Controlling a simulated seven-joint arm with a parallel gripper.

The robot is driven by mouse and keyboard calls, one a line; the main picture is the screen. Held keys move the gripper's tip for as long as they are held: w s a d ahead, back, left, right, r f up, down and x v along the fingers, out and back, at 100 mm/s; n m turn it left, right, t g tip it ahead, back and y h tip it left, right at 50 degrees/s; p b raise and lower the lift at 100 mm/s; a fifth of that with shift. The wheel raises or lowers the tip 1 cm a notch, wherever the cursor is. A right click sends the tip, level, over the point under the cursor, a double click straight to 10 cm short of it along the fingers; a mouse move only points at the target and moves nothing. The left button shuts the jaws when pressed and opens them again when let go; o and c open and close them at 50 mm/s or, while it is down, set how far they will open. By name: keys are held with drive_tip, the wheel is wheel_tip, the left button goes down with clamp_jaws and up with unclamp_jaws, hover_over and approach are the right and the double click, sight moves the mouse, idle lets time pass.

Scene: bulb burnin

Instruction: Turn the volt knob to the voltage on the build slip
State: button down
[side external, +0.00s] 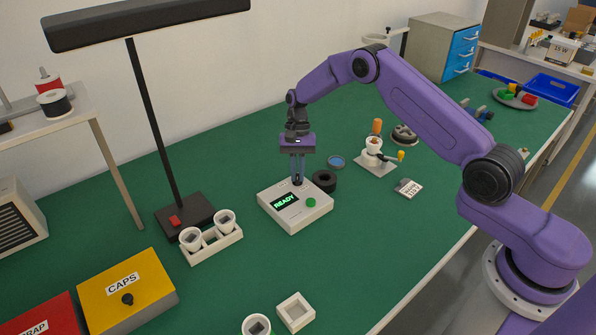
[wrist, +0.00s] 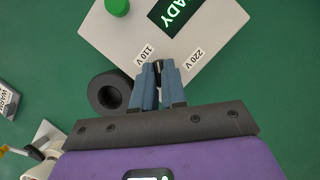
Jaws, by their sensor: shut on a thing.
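The white tester box (side external: 315,215) stands on the green bench with a lit READY display (side external: 286,201) and a green button (side external: 311,202). My gripper (side external: 297,183) points straight down at the box's back edge. In the wrist view my gripper (wrist: 158,78) is shut on the small dark volt knob (wrist: 158,66), between the 110 V label (wrist: 146,54) and the 220 V label (wrist: 194,58). The fingers hide most of the knob, so I cannot tell its setting. No voltage on a build slip is legible in these views.
A black ring (side external: 324,180) lies close beside the box; it also shows in the wrist view (wrist: 110,92). A small printed card (side external: 408,188) and a white fixture (side external: 375,162) stand to the right. A cup rack (side external: 213,247) and lamp base (side external: 184,215) are at left.

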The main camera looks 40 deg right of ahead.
drive_tip(key=n+h, duration=0.1)
drive_tip(key=n, duration=0.3)
drive_tip(key=shift+a+n+g, duration=0.1)
drive_tip(key=shift+n+g, duration=0.2)
drive_tip(key=shift+g, duration=0.1)
drive_tip(key=shift+n+h, duration=0.9)
drive_tip(key=shift+n, duration=0.7)
drive_tip(key=shift+a, duration=0.1)
drive_tip(key=c, duration=1.2)
unclamp_jaws()
drive_tip(key=shift+w, duration=0.1)
drive_tip(key=shift+v, duration=5.9)
